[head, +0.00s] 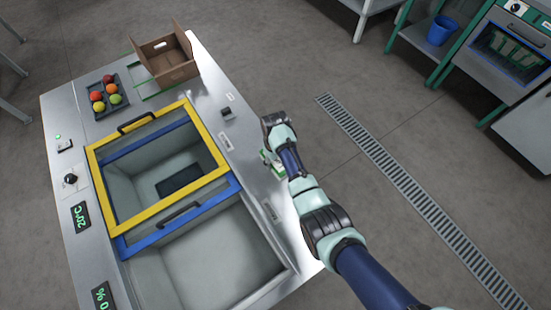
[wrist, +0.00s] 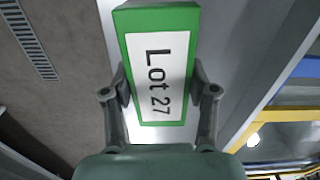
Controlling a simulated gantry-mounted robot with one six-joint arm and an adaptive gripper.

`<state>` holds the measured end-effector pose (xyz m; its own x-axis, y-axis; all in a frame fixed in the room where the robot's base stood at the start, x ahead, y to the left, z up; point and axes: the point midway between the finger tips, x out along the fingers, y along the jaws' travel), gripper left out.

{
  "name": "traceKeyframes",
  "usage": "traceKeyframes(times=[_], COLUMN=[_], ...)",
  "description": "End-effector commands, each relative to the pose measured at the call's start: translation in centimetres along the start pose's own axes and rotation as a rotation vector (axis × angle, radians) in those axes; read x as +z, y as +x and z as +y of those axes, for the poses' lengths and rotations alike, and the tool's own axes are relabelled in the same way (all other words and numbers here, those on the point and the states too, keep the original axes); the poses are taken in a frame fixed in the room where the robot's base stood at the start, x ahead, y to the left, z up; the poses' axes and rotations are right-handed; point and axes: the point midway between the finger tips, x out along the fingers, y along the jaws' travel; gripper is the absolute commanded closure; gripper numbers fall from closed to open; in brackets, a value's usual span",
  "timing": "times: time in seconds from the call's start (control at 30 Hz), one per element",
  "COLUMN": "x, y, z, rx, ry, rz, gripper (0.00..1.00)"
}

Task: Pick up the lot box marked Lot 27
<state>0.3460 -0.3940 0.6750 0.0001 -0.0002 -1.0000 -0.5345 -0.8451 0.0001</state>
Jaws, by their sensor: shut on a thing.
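The lot box is green with a white label reading "Lot 27" (wrist: 157,20). It fills the upper middle of the wrist view, label towards the camera. My gripper (wrist: 160,88) is shut on this lot box, with one finger against each long side. In the head view my gripper (head: 267,157) is at the right edge of the metal counter, and a small green and white part of the box (head: 274,166) shows beside it, mostly hidden by my arm. I cannot tell whether the box touches the counter.
The metal counter (head: 213,92) holds a bin under a yellow-framed lid (head: 142,127) and a blue-framed lid (head: 185,214). Floor right of the counter is clear, with a drain grate (head: 400,180).

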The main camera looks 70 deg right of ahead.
Motion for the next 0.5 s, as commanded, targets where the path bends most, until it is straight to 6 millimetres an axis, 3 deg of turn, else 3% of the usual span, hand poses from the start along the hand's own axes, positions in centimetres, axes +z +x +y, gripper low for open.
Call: traceKeyframes(times=[0.27, 0.37, 0.5], x=[-0.1, -0.1, -0.2], y=[-1.8, -4.0, -8.8], z=[0.0, 0.0, 0.0], rx=[0.0, 0.001, 0.002], ry=[0.0, 0.0, 0.0], rz=[0.001, 0.003, 0.006], gripper=[0.86, 0.86, 0.86])
